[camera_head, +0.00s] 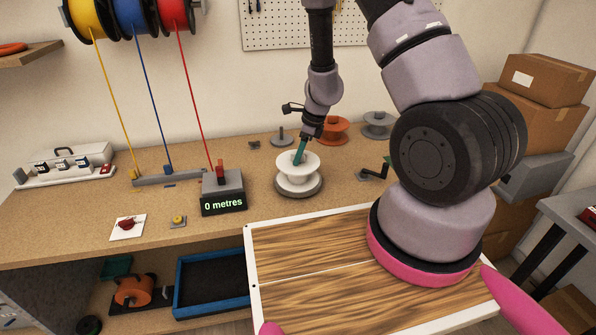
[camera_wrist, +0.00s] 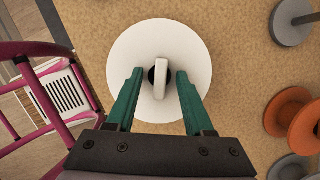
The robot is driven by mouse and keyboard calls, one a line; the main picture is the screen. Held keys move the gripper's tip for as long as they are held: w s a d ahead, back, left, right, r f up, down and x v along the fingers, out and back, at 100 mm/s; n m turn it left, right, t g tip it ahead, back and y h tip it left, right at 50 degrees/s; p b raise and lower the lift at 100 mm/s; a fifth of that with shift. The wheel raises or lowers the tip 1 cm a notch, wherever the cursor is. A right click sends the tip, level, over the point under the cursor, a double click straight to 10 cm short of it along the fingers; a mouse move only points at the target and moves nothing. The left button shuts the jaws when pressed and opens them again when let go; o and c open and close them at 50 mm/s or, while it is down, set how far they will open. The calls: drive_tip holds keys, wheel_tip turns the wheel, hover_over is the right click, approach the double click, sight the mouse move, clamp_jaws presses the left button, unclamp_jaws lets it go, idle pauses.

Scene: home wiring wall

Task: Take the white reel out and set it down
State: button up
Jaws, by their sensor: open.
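The white reel (camera_head: 298,172) sits upright on a grey round base on the workbench, in the middle of the head view. In the wrist view the white reel (camera_wrist: 203,62) shows from above, with a pale upright tab (camera_wrist: 161,78) at its dark centre hole. My gripper (camera_head: 300,158) is over the reel, pointing down. In the wrist view my gripper's green fingers (camera_wrist: 160,75) are open, one on each side of the tab, with gaps between them and it. The grey base is mostly hidden under the reel.
An orange reel (camera_head: 334,132) and a grey reel (camera_head: 377,124) stand behind to the right. A black hand crank (camera_head: 374,172) is right of the white reel. A counter (camera_head: 223,195) reading "0 metres" stands to the left. Bench around the counter's front is partly free.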

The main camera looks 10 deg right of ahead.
clamp_jaws()
idle(1.4)
